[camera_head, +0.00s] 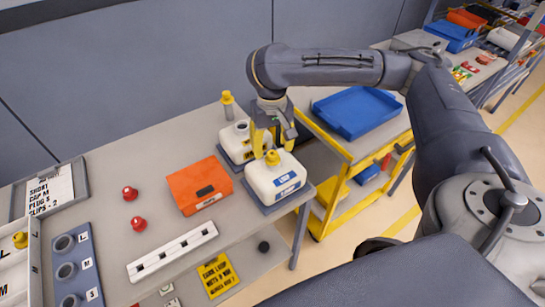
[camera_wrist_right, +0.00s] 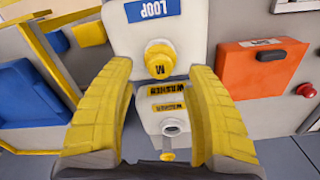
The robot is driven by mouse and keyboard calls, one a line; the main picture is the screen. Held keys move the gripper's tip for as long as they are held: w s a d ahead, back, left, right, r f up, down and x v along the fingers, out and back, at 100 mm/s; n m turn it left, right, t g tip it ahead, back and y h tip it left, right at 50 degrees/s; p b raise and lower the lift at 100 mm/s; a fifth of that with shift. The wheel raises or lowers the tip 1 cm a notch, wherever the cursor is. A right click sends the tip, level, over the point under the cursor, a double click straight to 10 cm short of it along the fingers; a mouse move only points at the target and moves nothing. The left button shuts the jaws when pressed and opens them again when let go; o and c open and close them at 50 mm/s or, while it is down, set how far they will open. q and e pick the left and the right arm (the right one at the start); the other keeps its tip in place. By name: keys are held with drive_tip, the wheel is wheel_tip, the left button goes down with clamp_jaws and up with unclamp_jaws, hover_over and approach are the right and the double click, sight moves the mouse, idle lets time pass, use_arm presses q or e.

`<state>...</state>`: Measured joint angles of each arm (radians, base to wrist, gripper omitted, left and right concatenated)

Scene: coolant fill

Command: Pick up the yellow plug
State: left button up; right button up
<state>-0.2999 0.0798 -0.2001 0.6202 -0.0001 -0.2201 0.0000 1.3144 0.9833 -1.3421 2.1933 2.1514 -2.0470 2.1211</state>
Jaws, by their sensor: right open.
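A round yellow plug marked M (camera_wrist_right: 158,62) sits on top of the near white tank, which has a blue LOOP label (camera_wrist_right: 153,9). The same plug shows in the head view (camera_head: 272,157). My right gripper (camera_head: 274,149) points down above this tank, with its yellow fingers open and apart. In the right wrist view the plug lies between the two fingertips (camera_wrist_right: 160,68), and I see no clear contact. Another yellow-topped piece (camera_head: 227,98) stands behind the tanks, and one more yellow piece (camera_head: 20,240) sits in the tray at far left. My left gripper is not in view.
A second white tank (camera_head: 236,146) with an open neck stands just behind. An orange case (camera_head: 199,186), red caps (camera_head: 130,193) and a white slotted strip (camera_head: 173,252) lie left on the bench. A yellow cart with a blue tray (camera_head: 357,111) stands right.

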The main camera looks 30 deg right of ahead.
sight(272, 152)
drive_tip(key=shift+f, duration=1.55)
drive_tip(key=shift+o, duration=0.3)
drive_tip(key=c, duration=1.1)
